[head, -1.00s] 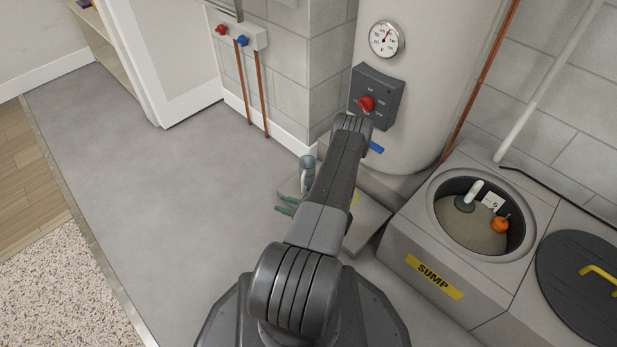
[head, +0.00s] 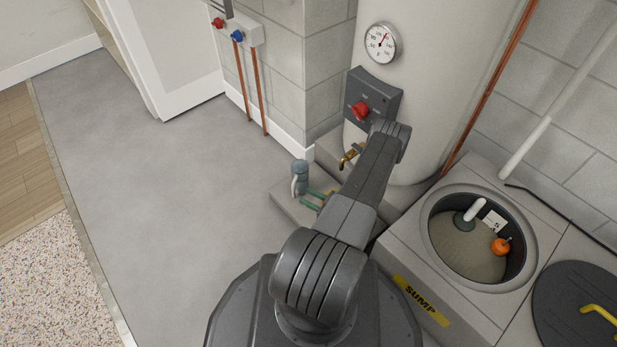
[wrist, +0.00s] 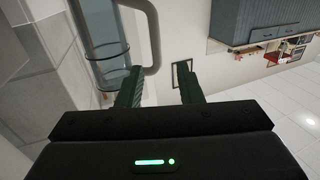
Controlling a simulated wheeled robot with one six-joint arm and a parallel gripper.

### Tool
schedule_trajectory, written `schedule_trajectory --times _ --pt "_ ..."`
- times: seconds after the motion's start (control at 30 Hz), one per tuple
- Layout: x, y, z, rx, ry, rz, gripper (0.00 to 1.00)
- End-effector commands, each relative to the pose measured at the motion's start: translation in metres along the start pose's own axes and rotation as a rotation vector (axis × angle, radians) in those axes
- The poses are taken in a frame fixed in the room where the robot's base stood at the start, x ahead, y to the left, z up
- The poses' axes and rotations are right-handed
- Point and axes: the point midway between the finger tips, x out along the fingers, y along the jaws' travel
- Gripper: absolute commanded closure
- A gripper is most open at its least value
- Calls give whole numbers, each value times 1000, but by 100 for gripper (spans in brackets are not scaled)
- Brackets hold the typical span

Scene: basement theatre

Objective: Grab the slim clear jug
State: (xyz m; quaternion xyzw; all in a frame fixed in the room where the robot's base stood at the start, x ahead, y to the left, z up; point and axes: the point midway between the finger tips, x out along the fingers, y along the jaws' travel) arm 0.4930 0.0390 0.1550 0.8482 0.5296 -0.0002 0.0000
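The slim clear jug (head: 300,181) stands upright on a low grey plinth (head: 287,208) in the head view, with its pale handle on the near side. In the wrist view the jug (wrist: 107,52) is at the upper left, see-through and bluish, its grey handle (wrist: 153,38) on its right. My gripper (head: 318,198) is just right of the jug in the head view, partly hidden by my arm. In the wrist view my gripper (wrist: 160,75) is open, its green fingers apart. The left finger overlaps the jug's lower handle in the picture; I cannot tell whether they touch.
A white tank (head: 430,70) with a red-knobbed control box (head: 385,94) and a brass tap (head: 349,156) stands behind my arm. A sump box (head: 392,250) with an open round pit is at the right, beside a dark lid (head: 575,300). Grey floor (head: 150,170) is clear at the left.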

Motion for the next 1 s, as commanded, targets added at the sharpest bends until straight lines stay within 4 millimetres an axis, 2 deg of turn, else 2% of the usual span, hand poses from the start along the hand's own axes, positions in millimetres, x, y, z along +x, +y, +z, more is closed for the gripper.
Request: schedule_trajectory --times 0.17,0.47,0.8,1.0 --pt "4 0 1 0 1 -1 67" --pt "26 0 0 -1 0 -2 67" --pt "65 0 -4 0 1 -4 67" --pt "75 0 -6 0 0 0 67"
